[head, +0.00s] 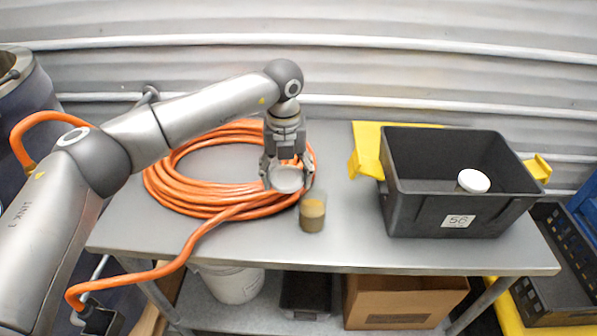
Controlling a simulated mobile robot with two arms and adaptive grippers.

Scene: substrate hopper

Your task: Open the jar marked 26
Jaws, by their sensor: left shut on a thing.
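A small clear jar (312,215) with brown contents stands upright on the metal table, near its front middle. No white lid shows on its top, and I cannot read a number on it. My left gripper (287,178) is shut on a round white lid (286,180) and holds it just up and left of the jar in the picture. The lid looks apart from the jar. My right gripper is not in view.
A coiled orange hose (185,205) lies on the left of the table (350,250), behind and beside my gripper. A black crate (415,215) labelled 56 stands at the right, with a white round lid (473,181) inside. Yellow pieces (368,150) stick out behind it. Table between jar and crate is clear.

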